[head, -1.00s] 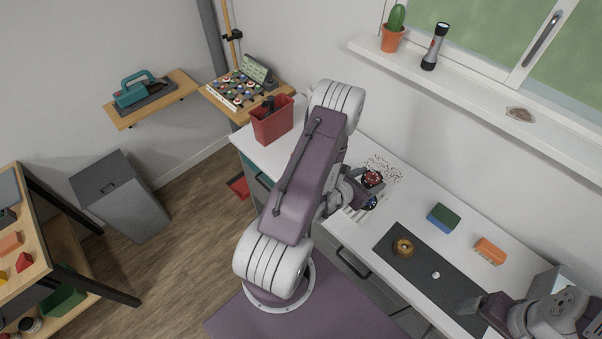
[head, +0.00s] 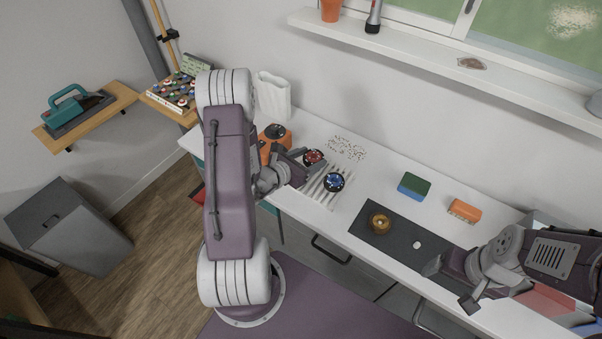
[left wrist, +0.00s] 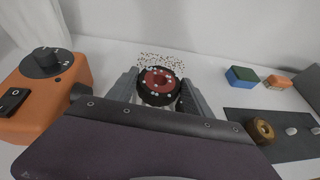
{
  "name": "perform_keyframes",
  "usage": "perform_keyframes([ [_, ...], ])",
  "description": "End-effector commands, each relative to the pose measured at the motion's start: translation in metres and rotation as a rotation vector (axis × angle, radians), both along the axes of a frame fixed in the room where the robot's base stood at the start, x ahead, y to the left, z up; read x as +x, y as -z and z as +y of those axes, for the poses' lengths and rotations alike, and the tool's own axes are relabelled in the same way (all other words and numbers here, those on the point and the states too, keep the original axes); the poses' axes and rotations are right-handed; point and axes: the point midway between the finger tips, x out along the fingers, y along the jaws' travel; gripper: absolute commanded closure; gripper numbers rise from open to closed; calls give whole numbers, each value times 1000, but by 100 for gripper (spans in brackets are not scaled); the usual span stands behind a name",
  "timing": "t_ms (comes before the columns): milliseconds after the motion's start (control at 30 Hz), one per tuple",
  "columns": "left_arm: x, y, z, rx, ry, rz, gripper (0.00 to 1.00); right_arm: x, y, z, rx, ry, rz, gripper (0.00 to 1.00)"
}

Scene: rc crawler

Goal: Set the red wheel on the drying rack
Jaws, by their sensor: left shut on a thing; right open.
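The red wheel (head: 313,158), a red hub in a dark tyre, is between the fingers of my left gripper (head: 307,160). In the left wrist view the red wheel (left wrist: 158,84) sits between both fingertips, with white specks on it. My left gripper is shut on it. The white slatted drying rack (head: 318,190) lies on the counter beside and below it. A blue wheel (head: 334,182) sits on the rack. I cannot tell whether the red wheel touches the rack. My right gripper (head: 452,284) is open and empty near the counter's front edge.
An orange device with a black knob (head: 264,152) stands left of the rack, a white bag (head: 273,92) behind it. Speckles (head: 347,148) mark the counter behind. To the right are a green-blue sponge (head: 414,187), an orange brush (head: 464,210) and a dark mat (head: 400,236) with a brass ring (head: 380,222).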

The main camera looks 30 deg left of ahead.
Motion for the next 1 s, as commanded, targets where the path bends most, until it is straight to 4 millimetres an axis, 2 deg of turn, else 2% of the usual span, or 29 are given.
perform_keyframes([
  [33, 0, 1, 11, -1, -5, 1, 81, 1, -8, 0, 0, 0, -3, 19],
  [100, 1, 7, 22, -1, -4, -1, 81, 1, -10, 0, 0, 0, -3, 19],
  [200, 1, 14, 31, 0, -2, -1, 81, 1, -11, 0, 0, 0, -3, 19],
  [367, 1, 19, 32, -2, 1, 0, 81, 1, -10, 0, 0, 0, -3, 19],
  [500, 1, 44, 32, -4, 0, 3, 81, 1, -12, 0, 0, 0, -2, 19],
  [600, 1, 54, 32, -1, 1, -1, 81, 1, -13, 0, 0, 0, -2, 19],
  [967, 1, 61, 32, -1, 1, -1, 81, 1, -7, 0, 0, 0, -2, 19],
  [1000, 1, 61, 32, -1, 1, -1, 38, 1, -7, 0, 0, 0, -2, 19],
])
